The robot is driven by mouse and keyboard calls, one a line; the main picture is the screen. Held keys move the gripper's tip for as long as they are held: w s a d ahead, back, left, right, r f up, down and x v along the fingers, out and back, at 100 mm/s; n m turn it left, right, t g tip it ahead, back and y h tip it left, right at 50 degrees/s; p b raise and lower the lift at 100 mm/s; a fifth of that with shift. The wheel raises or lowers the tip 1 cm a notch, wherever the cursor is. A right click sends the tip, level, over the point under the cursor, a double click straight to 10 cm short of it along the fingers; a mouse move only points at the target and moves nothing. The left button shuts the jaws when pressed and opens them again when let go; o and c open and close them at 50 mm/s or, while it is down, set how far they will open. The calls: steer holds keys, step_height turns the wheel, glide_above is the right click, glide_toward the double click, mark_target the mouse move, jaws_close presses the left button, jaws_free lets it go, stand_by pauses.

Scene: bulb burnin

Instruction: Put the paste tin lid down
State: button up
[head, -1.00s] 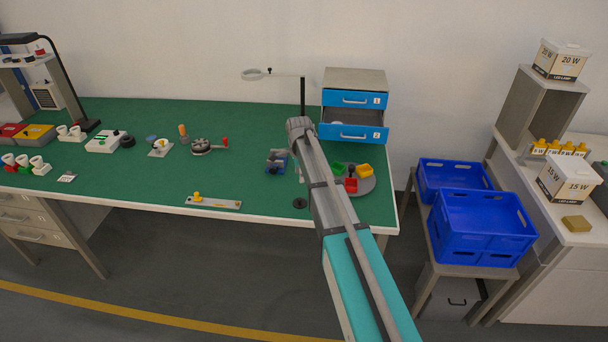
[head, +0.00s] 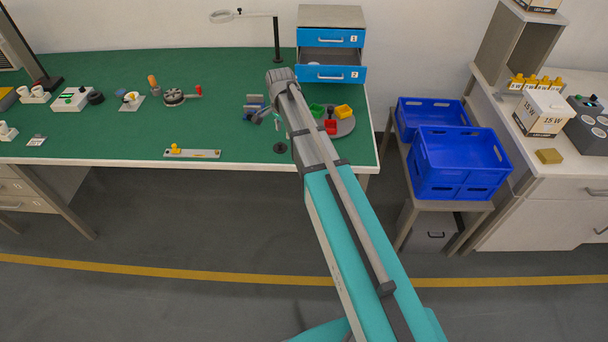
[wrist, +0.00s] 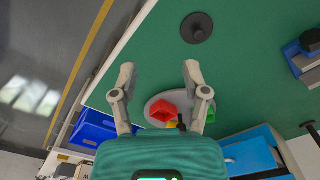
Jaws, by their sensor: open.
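A dark round disc with a small knob (wrist: 196,27) lies flat on the green bench top; it looks like the paste tin lid. It also shows near the bench's front edge in the head view (head: 280,148). My gripper (wrist: 159,68) is open, with nothing between its fingers. In the wrist view the disc is beyond the fingertips, up and to the right, apart from them. In the head view my wrist hangs over the bench near the disc, and the fingers are small and partly hidden. I cannot make out an open paste tin.
A grey round tray (head: 342,127) with red, green and yellow bins stands right of the disc. A blue-fronted drawer unit (head: 331,15) with its lower drawer pulled out is behind. A blue clamp-like item (head: 254,107) is left. Blue crates (head: 459,165) stand off the bench's right end.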

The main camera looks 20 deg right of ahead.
steer(key=s+d+n, duration=0.1)
steer(key=s+n, duration=1.2)
steer(key=s, duration=0.9)
steer(key=shift+s, duration=0.15)
